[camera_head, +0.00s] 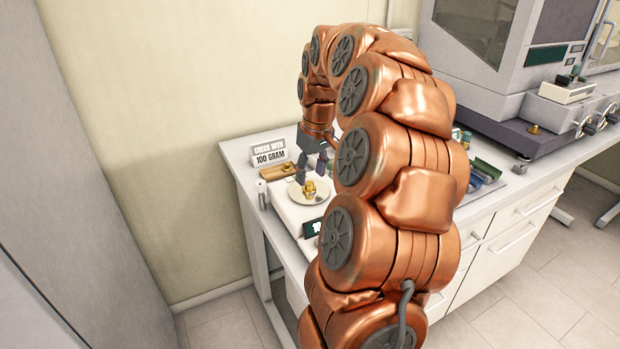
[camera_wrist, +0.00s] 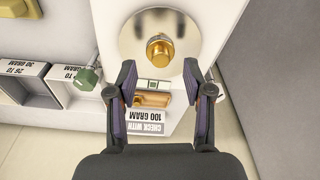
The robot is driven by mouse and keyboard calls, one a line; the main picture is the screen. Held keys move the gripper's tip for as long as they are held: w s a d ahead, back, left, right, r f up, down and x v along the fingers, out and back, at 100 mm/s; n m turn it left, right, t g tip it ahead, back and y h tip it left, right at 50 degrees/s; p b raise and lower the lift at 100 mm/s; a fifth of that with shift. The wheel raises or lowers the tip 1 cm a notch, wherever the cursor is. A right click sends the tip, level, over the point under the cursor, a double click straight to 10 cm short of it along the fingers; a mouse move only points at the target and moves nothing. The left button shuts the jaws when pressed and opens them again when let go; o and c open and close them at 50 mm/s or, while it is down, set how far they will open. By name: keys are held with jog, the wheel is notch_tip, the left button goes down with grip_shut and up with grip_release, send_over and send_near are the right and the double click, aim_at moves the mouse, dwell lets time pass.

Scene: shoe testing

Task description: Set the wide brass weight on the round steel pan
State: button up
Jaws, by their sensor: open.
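The wide brass weight (camera_wrist: 159,49) stands on the round steel pan (camera_wrist: 134,39), close to its middle, in the wrist view. In the head view the brass weight (camera_head: 309,188) also shows on the pan (camera_head: 296,196) of a white scale. My gripper (camera_wrist: 162,86) is open and empty, with its fingertips at the near edge of the pan and the weight just beyond them, not between them. In the head view my gripper (camera_head: 314,178) hangs just above and behind the pan. My arm hides part of the bench to the right.
A sign reading "CHECK WITH 100 GRAM" (camera_head: 268,153) stands behind a wooden block (camera_head: 279,171).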

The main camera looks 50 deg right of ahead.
aim_at(314, 194)
notch_tip(314, 194, up, 9)
jog(key=s, duration=0.1)
jog(key=shift+s+r, duration=0.2)
jog(key=shift+a, duration=0.15)
dwell(0.6)
jog(key=s+a+f+n+g+p, duration=0.1)
jog(key=s+a+f, duration=0.15)
jog(key=a, duration=0.85)
jog(key=s+a+f+n+g+p, duration=0.1)
jog(key=s+a+f, duration=0.15)
jog(key=a, duration=0.95)
jog(key=s+a+f, duration=0.4)
jog(key=s, duration=0.4)
jog(key=s+a+f+g, duration=0.1)
jog(key=s+a+f, duration=0.3)
jog(key=s, duration=0.4)
jog(key=shift+s+a+p, duration=0.3)
jog(key=shift+a+p, duration=0.05)
jog(key=shift+a, duration=0.25)
jog(key=shift+f, duration=0.1)
jog(key=shift+c, duration=0.7)
jog(key=shift+d+m, duration=0.15)
jog(key=shift+m, duration=0.15)
jog(key=shift+c, duration=0.2)
